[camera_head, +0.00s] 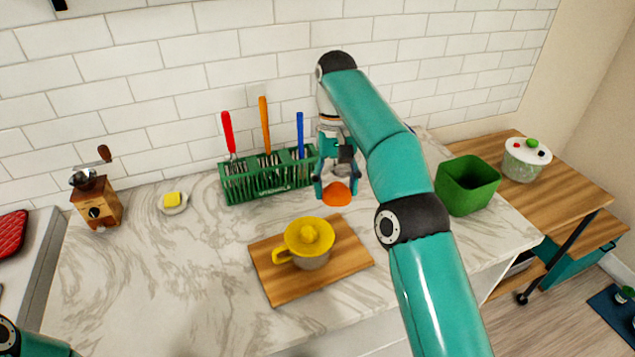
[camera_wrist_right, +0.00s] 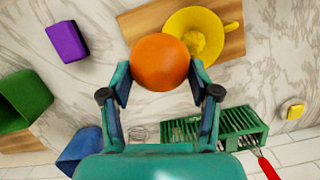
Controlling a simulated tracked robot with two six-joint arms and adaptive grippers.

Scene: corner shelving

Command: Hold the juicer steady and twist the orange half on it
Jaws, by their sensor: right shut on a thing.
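The yellow juicer (camera_head: 310,237) with a side handle and a grey lower bowl stands on a wooden cutting board (camera_head: 270,283). It also shows in the right wrist view (camera_wrist_right: 209,37), with nothing on its cone. My right gripper (camera_head: 337,186) is shut on the orange half (camera_head: 337,194), held in the air behind and to the right of the juicer, apart from it. In the right wrist view the orange half (camera_wrist_right: 160,62) sits between both fingertips, round side towards me. Only a bit of my left arm shows at the bottom left; its gripper is out of view.
A green rack (camera_head: 238,188) with red, orange and blue handled utensils stands behind the board. A green bin (camera_head: 467,184) is at right. A coffee grinder (camera_head: 96,204) and butter dish (camera_head: 173,203) stand at left. A purple block (camera_wrist_right: 67,41) shows in the wrist view. Counter left of the board is clear.

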